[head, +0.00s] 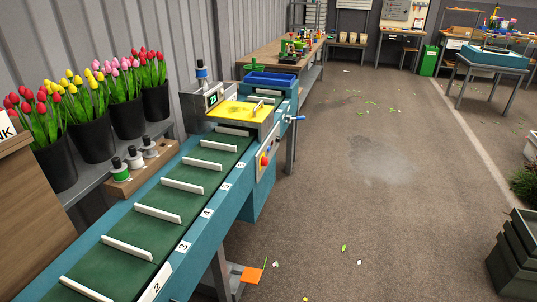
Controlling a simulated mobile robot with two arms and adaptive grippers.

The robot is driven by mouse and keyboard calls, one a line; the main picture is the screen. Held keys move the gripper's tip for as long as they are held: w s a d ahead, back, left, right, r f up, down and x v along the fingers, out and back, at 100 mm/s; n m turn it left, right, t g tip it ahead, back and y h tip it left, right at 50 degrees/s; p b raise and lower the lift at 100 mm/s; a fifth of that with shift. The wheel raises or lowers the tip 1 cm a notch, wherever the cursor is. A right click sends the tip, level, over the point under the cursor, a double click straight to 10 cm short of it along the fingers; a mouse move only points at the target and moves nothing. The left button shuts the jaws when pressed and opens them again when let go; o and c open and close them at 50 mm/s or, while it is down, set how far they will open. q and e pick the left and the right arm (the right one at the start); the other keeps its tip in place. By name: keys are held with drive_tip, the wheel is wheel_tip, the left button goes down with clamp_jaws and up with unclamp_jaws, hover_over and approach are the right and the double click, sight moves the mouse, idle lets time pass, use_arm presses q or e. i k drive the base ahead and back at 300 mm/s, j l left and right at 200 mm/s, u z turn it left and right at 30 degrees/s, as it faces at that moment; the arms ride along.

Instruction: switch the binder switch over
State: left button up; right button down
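The binder (243,112) with its yellow top cover stands at the far end of the teal conveyor. A light control panel (268,148) is on its right side. The panel carries a red and yellow knob (264,160), which looks like the switch; its position is too small to read. A blue-handled lever (296,118) sticks out to the right above the panel. Neither of my grippers is in view.
The green conveyor belt (187,186) with white slats and numbered edge runs toward me at left. Black buckets of tulips (92,138) stand along the wall. Grey crates (512,255) are at lower right. The floor right of the conveyor is mostly open, with scattered leaves.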

sight(264, 160)
drive_tip(key=i+l+u, duration=0.1)
drive_tip(key=i+l, duration=0.3)
drive_tip(key=i+l+u, duration=0.15)
drive_tip(key=i+l, duration=0.25)
drive_tip(key=l, duration=0.25)
